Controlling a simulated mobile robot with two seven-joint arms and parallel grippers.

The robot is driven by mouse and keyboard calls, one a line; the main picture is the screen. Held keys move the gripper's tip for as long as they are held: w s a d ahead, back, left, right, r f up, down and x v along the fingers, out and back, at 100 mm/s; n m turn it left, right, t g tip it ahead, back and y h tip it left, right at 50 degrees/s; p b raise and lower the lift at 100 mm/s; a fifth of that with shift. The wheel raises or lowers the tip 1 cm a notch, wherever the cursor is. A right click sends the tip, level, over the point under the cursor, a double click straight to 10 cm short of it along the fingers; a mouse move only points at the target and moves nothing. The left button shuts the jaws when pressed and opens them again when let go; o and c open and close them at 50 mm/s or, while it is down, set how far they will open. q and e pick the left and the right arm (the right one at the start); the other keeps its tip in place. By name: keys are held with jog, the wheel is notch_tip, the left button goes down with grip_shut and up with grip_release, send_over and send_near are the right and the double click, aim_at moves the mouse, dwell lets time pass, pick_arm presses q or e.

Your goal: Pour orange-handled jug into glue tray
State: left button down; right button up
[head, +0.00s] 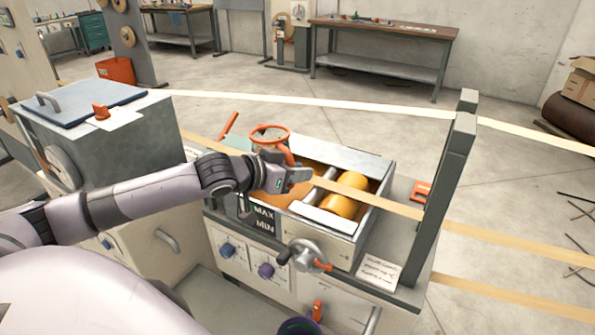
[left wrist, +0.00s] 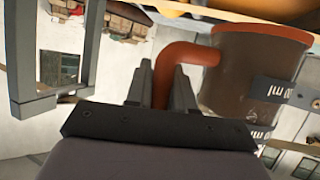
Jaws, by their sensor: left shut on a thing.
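The orange-handled jug (head: 268,136) has an orange rim and shows behind my left gripper (head: 290,180) in the head view. My left gripper is shut on its orange handle (left wrist: 178,62), which lies between the two fingers in the left wrist view. There the jug's translucent brown body (left wrist: 245,72) shows to the right of the fingers. The glue tray (head: 348,226) is an open metal box on the machine, with amber glue and yellow rollers (head: 342,203) inside. The jug is over or beside the tray's left end; its exact height is unclear. My right gripper is not in view.
Pale paper strips (head: 400,207) run across the tray and beyond it. A dark upright post (head: 451,185) stands right of the tray. A crank (head: 307,256) and knobs are on the front panel. A grey box with a blue lid (head: 85,103) stands at left.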

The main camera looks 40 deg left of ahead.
aim_at(286, 142)
pick_arm(q)
jog(key=shift+d+r+n+g+h, duration=0.1)
jog(key=shift+r+n+g+h, duration=0.6)
jog(key=shift+r+n+h, duration=1.25)
jog(key=shift+w+a+r+n+g+h+b, duration=0.15)
jog(key=shift+w+a+n+h+b, duration=0.35)
jog(key=shift+a+n+b, duration=0.4)
jog(key=shift+w+a+f+n+g+h+b, duration=0.1)
jog(key=shift+w+a+n+h+b, duration=0.2)
jog(key=shift+a+n+h+b, duration=0.65)
jog(key=shift+w+a+r+n+g+h+b, duration=0.15)
jog(key=shift+w+a+n+h+b, duration=0.35)
jog(key=shift+a+n, duration=0.65)
jog(key=shift+w+a+r+n+h, duration=0.1)
jog(key=shift+w+a+n+h, duration=0.1)
jog(key=shift+a+n, duration=0.35)
jog(key=shift+w+a+n+h, duration=0.2)
jog(key=shift+a+n, duration=0.3)
jog(key=shift+a, duration=0.05)
jog(key=shift+a, duration=0.15)
